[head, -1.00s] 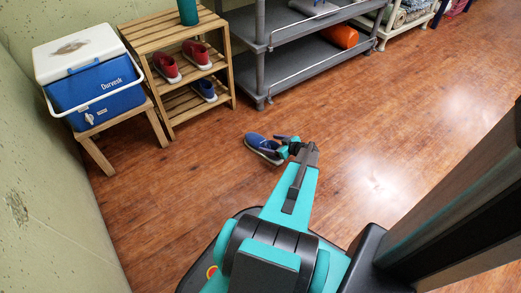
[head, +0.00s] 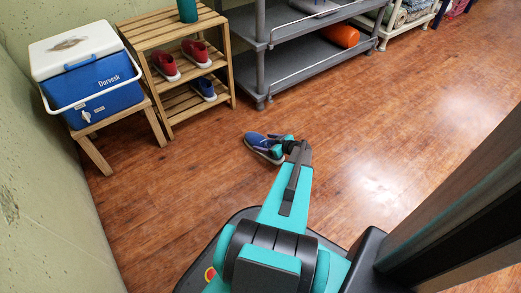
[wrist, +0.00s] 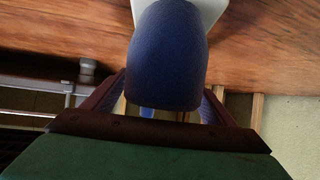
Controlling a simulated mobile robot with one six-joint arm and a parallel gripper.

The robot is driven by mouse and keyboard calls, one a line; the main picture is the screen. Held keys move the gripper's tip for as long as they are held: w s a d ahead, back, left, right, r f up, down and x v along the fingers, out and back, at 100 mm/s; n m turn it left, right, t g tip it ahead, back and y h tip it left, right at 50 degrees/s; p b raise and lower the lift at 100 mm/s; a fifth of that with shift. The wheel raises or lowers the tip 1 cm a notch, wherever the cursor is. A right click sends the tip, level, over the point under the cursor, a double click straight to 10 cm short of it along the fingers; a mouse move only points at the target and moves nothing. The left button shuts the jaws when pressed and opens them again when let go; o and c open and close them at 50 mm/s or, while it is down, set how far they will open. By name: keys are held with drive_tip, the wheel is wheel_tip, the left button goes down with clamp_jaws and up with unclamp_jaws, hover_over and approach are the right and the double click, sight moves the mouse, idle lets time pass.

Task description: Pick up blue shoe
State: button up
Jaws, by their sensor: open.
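A blue shoe (head: 258,143) with a pale sole lies on the wooden floor in front of the rack. My gripper (head: 281,147) is low over the floor at the shoe's right end and partly hides it in the head view. In the wrist view the rounded blue end of the shoe (wrist: 170,60) stands between the two spread fingers of my gripper (wrist: 165,92). The gripper is open; whether a finger touches the shoe I cannot tell. A second blue shoe (head: 204,89) sits on the rack's lower shelf.
The slatted wooden rack (head: 160,36) holds red shoes (head: 196,53) and a green cylinder (head: 187,10). A blue cooler (head: 92,85) stands on a wooden stool at left. The floor at right is clear.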

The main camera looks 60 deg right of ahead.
drive_tip(key=shift+w+d+f, duration=0.1)
drive_tip(key=shift+w+f, duration=0.2)
drive_tip(key=shift+w, duration=0.25)
drive_tip(key=c, duration=1.3)
drive_tip(key=shift+r, duration=0.15)
drive_tip(key=shift+c, duration=0.2)
drive_tip(key=shift+r+p, duration=0.5)
drive_tip(key=shift+r, duration=0.2)
drive_tip(key=r+p, duration=0.2)
drive_tip(key=shift+s+r, duration=0.25)
drive_tip(key=shift+r, duration=0.05)
drive_tip(key=s+a+p, duration=0.5)
drive_tip(key=s+a, duration=0.3)
drive_tip(key=s, duration=0.5)
drive_tip(key=shift+a+r, duration=0.25)
drive_tip(key=shift+r, duration=0.15)
